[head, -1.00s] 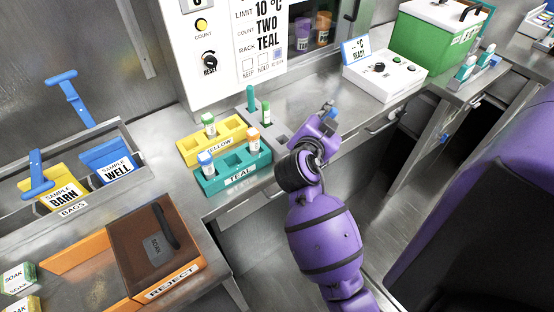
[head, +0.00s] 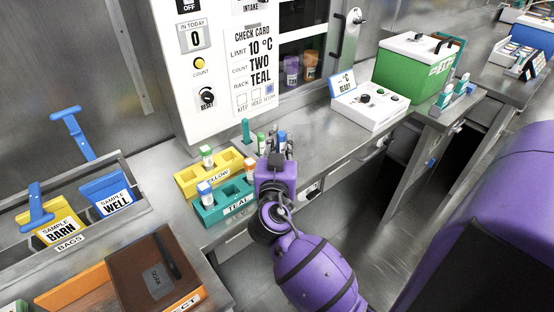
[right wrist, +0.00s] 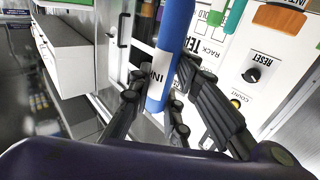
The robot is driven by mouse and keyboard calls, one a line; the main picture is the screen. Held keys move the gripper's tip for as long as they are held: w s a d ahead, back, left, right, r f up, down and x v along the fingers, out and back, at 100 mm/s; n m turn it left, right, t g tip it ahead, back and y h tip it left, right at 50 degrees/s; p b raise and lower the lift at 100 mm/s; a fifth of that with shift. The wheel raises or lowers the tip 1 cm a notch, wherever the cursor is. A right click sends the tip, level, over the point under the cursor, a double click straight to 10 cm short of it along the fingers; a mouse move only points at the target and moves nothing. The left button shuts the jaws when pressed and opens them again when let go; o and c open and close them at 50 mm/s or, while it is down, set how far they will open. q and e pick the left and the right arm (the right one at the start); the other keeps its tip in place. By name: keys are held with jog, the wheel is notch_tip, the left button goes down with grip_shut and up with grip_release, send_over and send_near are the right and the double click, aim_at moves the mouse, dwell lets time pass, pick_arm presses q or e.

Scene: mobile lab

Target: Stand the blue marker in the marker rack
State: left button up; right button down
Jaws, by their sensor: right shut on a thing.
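My right gripper (head: 280,148) is shut on the blue marker (head: 283,137). The right wrist view shows the blue marker (right wrist: 175,40) between the dark fingers (right wrist: 160,95), with a white label band near its lower end. In the head view the marker looks upright at the grey marker rack (head: 248,147). A teal marker (head: 246,130) and a green marker (head: 261,141) stand on the rack's left side. The gripper hides much of the rack, and I cannot tell whether the blue marker touches it. My left gripper is not in view.
A yellow tube rack (head: 190,183) and a teal tube rack (head: 210,214) stand just left of my gripper. The white cabinet (head: 180,70) rises behind. A white control box (head: 368,108) and green bin (head: 415,75) stand at the right. Counter is clear between rack and control box.

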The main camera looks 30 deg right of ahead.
aim_at(279, 148)
jog(key=w+f+b, duration=0.1)
jog(key=f, duration=0.2)
jog(key=w+d+f+b, duration=0.1)
jog(key=w+f, duration=0.1)
jog(key=f, duration=0.1)
jog(key=w+d+f+b, duration=0.1)
jog(key=f+b, duration=0.1)
jog(key=f, duration=0.1)
jog(key=shift+w+d+f, duration=0.2)
jog(key=shift+w, duration=0.15)
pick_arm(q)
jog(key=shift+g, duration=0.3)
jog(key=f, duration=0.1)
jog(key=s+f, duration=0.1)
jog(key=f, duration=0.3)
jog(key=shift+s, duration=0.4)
pick_arm(e)
jog(key=shift+r, duration=0.1)
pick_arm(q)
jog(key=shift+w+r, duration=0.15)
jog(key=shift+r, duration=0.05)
